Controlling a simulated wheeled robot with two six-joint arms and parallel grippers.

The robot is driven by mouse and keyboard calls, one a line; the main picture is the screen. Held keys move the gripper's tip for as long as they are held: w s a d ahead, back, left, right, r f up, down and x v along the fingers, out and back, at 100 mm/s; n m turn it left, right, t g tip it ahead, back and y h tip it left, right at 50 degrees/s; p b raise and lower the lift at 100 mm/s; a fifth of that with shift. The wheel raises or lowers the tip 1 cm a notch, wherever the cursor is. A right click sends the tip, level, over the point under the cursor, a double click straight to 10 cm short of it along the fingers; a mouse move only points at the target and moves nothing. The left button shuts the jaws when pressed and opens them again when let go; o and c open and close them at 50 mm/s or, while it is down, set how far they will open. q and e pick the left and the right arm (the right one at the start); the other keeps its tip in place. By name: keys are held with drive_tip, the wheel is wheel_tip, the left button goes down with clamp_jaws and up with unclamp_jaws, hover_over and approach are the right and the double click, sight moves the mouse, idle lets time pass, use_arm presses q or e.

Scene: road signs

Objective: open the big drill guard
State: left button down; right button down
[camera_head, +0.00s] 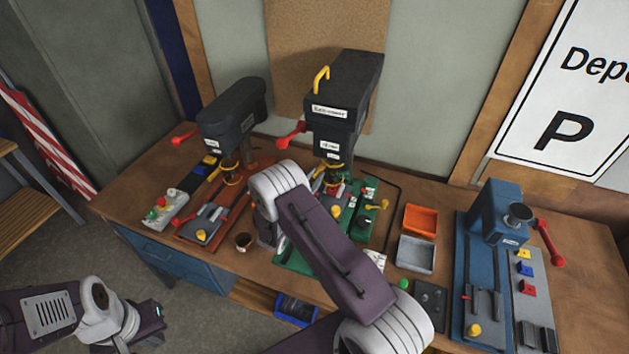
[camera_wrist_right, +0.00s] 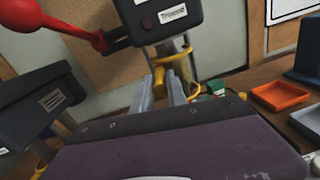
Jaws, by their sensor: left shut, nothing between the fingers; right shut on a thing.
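The big drill (camera_head: 341,95) is the tall black drill press at the middle back of the bench, with a green base (camera_head: 290,262). Its guard (camera_wrist_right: 176,50) is a yellow ring around the spindle with a yellow tab, under the drill head in the right wrist view. My right gripper (camera_wrist_right: 162,84) is shut on the guard's tab; the fingers stand on either side of it. In the head view my right arm hides the fingers and part of the drill base. My left gripper (camera_head: 154,338) is shut and empty, low at the left, away from the bench.
A smaller black drill (camera_head: 232,115) stands to the left and a blue machine (camera_head: 497,212) to the right. A red-knobbed lever (camera_wrist_right: 75,32) sticks out close by. An orange tray (camera_head: 420,219) and a grey tray (camera_head: 416,254) lie right of the green base.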

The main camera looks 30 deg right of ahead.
drive_tip(key=c, duration=1.3)
unclamp_jaws()
drive_tip(key=shift+d+f, duration=0.1)
drive_tip(key=shift+a, duration=0.25)
drive_tip(key=b+v, duration=0.3)
drive_tip(key=v, duration=0.5)
drive_tip(key=shift+s+a, duration=0.25)
drive_tip(key=shift+d, duration=0.1)
